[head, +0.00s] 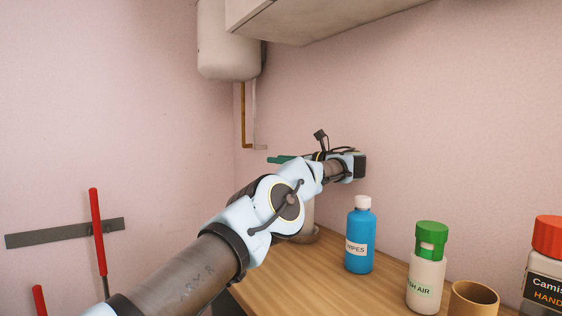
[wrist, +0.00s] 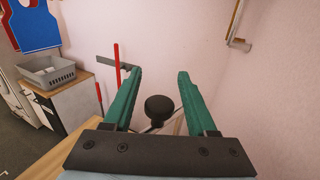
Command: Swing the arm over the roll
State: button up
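My gripper (head: 272,160) is at the back of the wooden table in the head view, its green fingers pointing left. In the wrist view my gripper (wrist: 158,74) is open, with a wide gap between the fingers. A black round knob (wrist: 160,108) shows between them, apart from both fingers; what it belongs to is not clear. A brown hollow cardboard tube, perhaps the roll (head: 473,299), stands upright at the bottom right, well away from my gripper. A beige cylinder on a round base (head: 308,215) stands under my arm, partly hidden by it.
A blue bottle (head: 359,240), a white bottle with green cap (head: 427,268) and a red-capped container (head: 546,265) stand on the table (head: 385,292). A cabinet (head: 320,20) and white tank (head: 228,40) hang above. A grey basket (wrist: 50,72) sits on a counter.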

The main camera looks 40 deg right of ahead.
jog(key=shift+o, duration=0.2)
notch_tip(320, 180, up, 10)
jog(key=p, duration=0.7)
jog(key=shift+p, duration=0.35)
